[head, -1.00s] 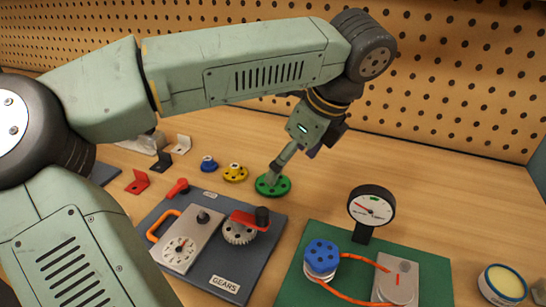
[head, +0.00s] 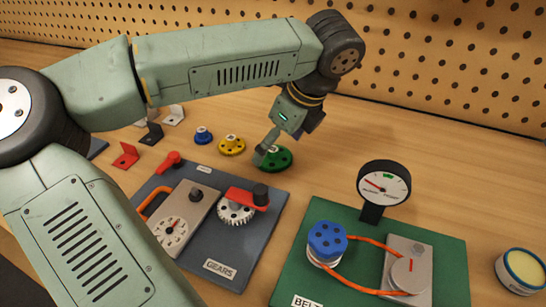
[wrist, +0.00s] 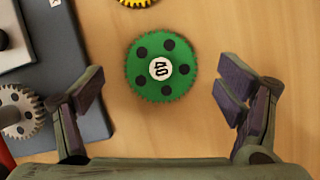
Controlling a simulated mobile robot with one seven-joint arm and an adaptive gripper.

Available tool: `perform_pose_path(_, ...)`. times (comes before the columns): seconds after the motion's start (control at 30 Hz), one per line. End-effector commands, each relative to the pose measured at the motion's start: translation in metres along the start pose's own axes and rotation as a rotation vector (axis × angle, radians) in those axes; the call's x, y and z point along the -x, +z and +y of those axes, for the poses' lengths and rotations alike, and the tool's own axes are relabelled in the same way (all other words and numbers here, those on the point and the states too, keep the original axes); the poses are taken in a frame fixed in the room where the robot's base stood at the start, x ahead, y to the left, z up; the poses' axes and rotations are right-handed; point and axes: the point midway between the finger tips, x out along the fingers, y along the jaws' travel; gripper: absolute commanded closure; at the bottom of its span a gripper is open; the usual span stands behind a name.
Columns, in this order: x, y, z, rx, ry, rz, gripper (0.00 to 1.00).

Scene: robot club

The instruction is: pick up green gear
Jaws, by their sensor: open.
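The green gear (head: 281,158) lies flat on the wooden bench, behind the board marked GEARS. In the wrist view the green gear (wrist: 176,52) shows a ring of dark holes and a white hub with a dark mark. My gripper (wrist: 166,98) is open and empty, with its fingers wide apart on either side of the gear's near side. The gear sits beyond the fingertips in that view. In the head view my gripper (head: 264,155) is beside the gear and partly covers its left side.
A yellow gear (head: 232,145) and a blue gear (head: 203,135) lie left of the green one. The GEARS board (head: 233,247) is in front, with a red-handled crank (head: 247,197). A green belt board (head: 330,281) with a gauge (head: 384,187) stands right. Bare bench lies right of the gear.

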Motion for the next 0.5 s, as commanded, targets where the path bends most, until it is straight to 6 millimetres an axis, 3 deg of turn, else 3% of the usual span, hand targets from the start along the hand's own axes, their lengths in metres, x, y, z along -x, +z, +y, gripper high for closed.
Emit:
perform_pose_path(0.13, -0.016, 0.000, 0.000, 0.000, 0.000, 0.000, 0.13)
perform_pose_path(0.4, -0.018, 0.000, 0.000, 0.000, -0.001, -0.001, 0.14)
perform_pose_path(0.5, -0.018, 0.000, 0.000, 0.000, -0.001, -0.001, 0.21)
